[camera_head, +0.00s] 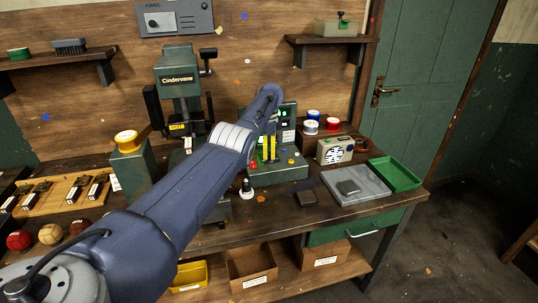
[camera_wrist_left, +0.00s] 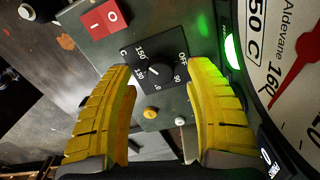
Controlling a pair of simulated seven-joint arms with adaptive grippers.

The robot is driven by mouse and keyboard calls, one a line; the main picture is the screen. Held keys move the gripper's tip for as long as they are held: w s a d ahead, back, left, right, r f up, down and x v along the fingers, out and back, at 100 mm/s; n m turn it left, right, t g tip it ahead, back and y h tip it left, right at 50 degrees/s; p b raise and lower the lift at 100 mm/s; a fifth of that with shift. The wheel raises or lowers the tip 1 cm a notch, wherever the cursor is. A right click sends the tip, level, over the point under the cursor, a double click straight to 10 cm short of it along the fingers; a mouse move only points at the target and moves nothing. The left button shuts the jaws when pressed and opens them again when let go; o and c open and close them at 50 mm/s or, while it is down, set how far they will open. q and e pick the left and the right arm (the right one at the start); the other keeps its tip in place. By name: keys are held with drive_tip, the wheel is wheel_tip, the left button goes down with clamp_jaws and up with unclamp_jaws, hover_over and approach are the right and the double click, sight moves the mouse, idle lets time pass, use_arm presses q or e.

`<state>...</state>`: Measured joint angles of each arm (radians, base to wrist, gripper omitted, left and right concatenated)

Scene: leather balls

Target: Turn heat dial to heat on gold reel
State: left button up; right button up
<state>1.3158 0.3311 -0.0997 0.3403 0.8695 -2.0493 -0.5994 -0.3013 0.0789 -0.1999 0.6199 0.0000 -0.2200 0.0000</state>
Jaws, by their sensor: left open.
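The heat dial (camera_wrist_left: 156,73) is a black knob on a square black plate with OFF and numbers around it, seen in the left wrist view. Its white mark points toward the left-side numbers; I cannot tell the exact setting. My left gripper (camera_wrist_left: 161,68) is open, its yellow fingers on either side of the dial; contact is unclear. In the head view my left gripper (camera_head: 268,147) is at the green control box (camera_head: 288,172), where the arm hides the dial. The gold reel (camera_head: 127,140) sits on a green post at the left. My right gripper is out of view.
Beside the dial are a red rocker switch (camera_wrist_left: 104,18), a lit green lamp (camera_wrist_left: 233,50) and a large white gauge (camera_wrist_left: 285,60). The Cindervane press (camera_head: 178,80) stands left of the box. A radio (camera_head: 335,150) and green tray (camera_head: 394,174) are at right.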

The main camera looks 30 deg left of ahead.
use_arm(q)
drive_tip(key=shift+f, duration=0.85)
clamp_jaws()
